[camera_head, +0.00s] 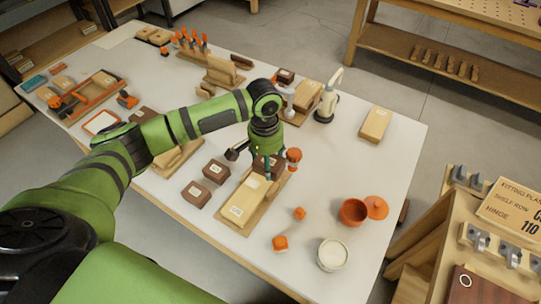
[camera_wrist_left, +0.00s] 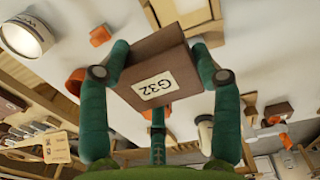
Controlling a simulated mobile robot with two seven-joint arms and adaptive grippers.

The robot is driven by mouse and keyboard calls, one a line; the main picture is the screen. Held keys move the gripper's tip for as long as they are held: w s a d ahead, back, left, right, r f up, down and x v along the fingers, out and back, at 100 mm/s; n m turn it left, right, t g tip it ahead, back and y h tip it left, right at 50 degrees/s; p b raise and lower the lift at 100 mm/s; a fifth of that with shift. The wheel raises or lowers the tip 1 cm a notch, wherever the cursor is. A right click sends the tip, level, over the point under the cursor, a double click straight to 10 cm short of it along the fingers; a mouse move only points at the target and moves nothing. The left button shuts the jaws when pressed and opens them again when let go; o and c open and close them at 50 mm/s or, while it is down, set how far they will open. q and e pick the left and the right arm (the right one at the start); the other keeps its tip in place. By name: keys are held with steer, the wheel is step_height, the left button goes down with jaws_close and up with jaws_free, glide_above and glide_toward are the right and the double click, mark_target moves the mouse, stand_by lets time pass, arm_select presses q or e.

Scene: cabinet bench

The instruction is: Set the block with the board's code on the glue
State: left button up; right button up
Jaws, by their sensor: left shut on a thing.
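My left gripper (camera_head: 266,168) is shut on a dark brown block (camera_head: 261,164). In the left wrist view the fingers (camera_wrist_left: 160,75) clasp the block (camera_wrist_left: 165,75) from both sides, and its pale label appears to read G32. In the head view the block is over the far end of a light wooden board (camera_head: 248,196) on a tray; I cannot tell whether it touches. The board has a label too small to read. The glue is not clearly visible. Two more brown labelled blocks, one (camera_head: 215,171) and another (camera_head: 196,194), lie left of the board. My right gripper is out of view.
A white-topped can (camera_head: 332,255), orange cubes (camera_head: 280,243) and an orange pot (camera_head: 353,212) stand at the near right. A white bottle (camera_head: 326,104) and another pale board (camera_head: 375,123) are farther back. A tool tray (camera_head: 88,97) is at the left. The table's right corner is clear.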

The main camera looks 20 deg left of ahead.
mark_target(257, 182)
arm_select(q)
steer(key=shift+m, duration=0.4)
steer(key=a+f, duration=0.1)
steer(key=a+f+p, duration=0.2)
steer(key=a+f, duration=0.1)
steer(key=shift+w, duration=0.3)
steer(key=shift+d+f, duration=0.1)
steer(key=shift+f, duration=0.35)
steer(key=shift+f+b, duration=0.55)
steer(key=shift+b, duration=0.3)
step_height(257, 182, down, 3)
steer(key=b, duration=0.4)
steer(key=shift+f, duration=0.1)
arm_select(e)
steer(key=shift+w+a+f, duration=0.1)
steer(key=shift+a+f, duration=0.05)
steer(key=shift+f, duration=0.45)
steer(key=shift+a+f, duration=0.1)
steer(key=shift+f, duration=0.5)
arm_select(q)
steer(key=shift+p, duration=0.3)
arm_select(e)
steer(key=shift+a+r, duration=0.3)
arm_select(q)
steer(key=shift+p, duration=0.65)
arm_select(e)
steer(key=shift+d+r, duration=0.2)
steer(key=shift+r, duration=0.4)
